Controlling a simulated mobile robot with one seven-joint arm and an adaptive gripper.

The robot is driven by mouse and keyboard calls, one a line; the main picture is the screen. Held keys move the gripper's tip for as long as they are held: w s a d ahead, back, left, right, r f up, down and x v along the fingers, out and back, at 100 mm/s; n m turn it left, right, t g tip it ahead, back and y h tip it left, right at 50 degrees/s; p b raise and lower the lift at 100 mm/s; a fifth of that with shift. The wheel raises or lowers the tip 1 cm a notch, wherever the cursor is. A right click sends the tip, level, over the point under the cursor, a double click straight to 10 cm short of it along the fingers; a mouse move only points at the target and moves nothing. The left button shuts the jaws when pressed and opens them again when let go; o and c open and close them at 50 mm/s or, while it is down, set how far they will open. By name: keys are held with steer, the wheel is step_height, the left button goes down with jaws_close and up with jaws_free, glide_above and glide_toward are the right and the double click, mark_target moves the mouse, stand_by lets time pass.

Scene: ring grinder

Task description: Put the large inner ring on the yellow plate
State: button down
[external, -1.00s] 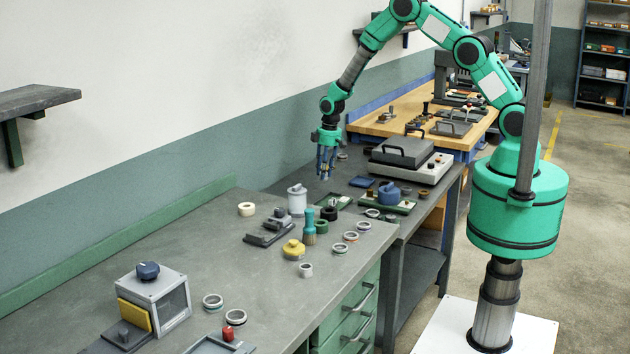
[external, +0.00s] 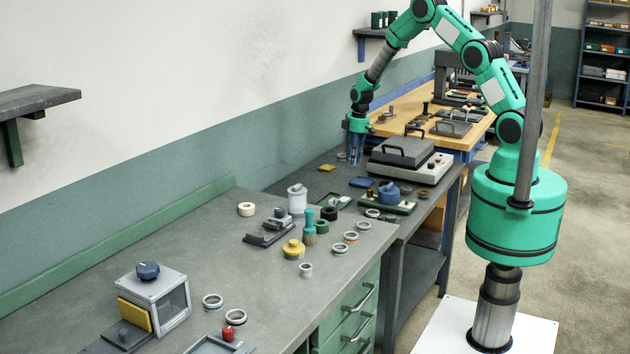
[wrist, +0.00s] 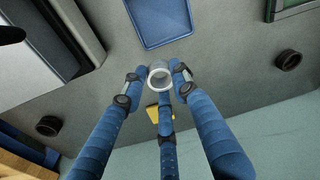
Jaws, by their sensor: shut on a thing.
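My gripper (external: 354,158) has blue fingers and hangs over the far end of the dark bench, beside the grey machine. In the wrist view the fingers (wrist: 160,80) are closed around a pale grey ring (wrist: 160,69); I take it for the large inner ring, though its size is hard to judge. The ring is too small to make out in the external view. The yellow plate (external: 327,168) lies flat on the bench, left of and nearer than the gripper. In the wrist view the yellow plate (wrist: 152,113) shows below the ring, partly hidden by the middle finger.
A blue plate (external: 361,182) lies close by and shows large in the wrist view (wrist: 150,35). The grey machine (external: 430,172) stands right of the gripper. Dark rings (wrist: 288,60) lie on the bench. A green tray (external: 333,203) sits nearer, and the wall is behind.

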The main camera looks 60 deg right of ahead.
glide_above(326, 167)
steer(key=shift+s+d+f, duration=0.1)
steer(key=shift+s+f, duration=0.15)
steer(key=shift+f, duration=0.5)
stand_by(0.4)
steer(key=shift+f+b, duration=0.35)
steer(key=shift+f, duration=1.4)
steer(key=shift+f, duration=0.1)
steer(key=c, duration=1.4)
jaws_free()
steer(key=shift+o, duration=0.2)
